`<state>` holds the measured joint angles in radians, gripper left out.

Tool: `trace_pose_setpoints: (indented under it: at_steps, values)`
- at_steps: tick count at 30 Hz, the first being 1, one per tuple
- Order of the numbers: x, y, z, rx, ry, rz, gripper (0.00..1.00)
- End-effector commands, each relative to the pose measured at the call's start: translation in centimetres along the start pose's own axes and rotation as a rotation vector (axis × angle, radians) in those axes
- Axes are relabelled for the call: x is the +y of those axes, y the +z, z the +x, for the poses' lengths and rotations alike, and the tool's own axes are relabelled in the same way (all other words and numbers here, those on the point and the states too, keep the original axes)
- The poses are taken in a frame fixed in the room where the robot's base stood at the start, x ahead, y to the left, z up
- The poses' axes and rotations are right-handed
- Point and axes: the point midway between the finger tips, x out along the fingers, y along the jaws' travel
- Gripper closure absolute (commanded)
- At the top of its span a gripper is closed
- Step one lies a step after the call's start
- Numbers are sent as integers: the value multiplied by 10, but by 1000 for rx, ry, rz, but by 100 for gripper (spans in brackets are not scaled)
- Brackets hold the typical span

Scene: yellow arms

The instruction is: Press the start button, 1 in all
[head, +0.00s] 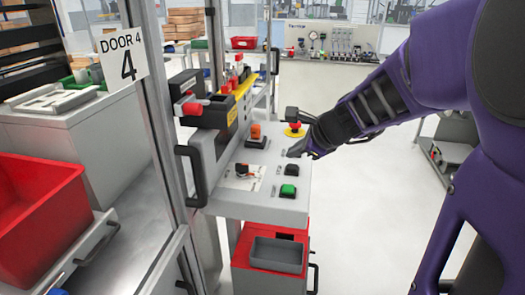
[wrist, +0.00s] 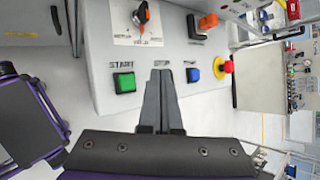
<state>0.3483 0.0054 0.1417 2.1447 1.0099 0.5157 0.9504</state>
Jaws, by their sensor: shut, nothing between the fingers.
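The green start button (head: 288,191) sits near the front corner of the grey control panel (head: 236,204). It also shows in the wrist view as a green square (wrist: 125,82) under the label START. My gripper (head: 294,153) is shut and empty above the panel, farther back than the green button, beyond a black button (head: 291,169). In the wrist view my shut fingers (wrist: 161,76) lie between the green button and a blue button (wrist: 192,73), apart from the green one in the picture. They partly cover a label and hide the panel beneath.
A red mushroom button (head: 295,130) on a yellow base stands at the panel's back edge. An orange switch (head: 256,131) and a key switch (head: 243,169) are to the left. Open floor lies to the right.

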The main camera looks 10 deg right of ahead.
Motion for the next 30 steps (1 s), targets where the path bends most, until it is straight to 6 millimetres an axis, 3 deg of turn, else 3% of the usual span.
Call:
trace_pose_setpoints:
  at_steps: [13, 30]
  values:
    - [34, -34, 46, 3, 0, 0, 100]
    - [39, -40, 54, 2, 0, 0, 100]
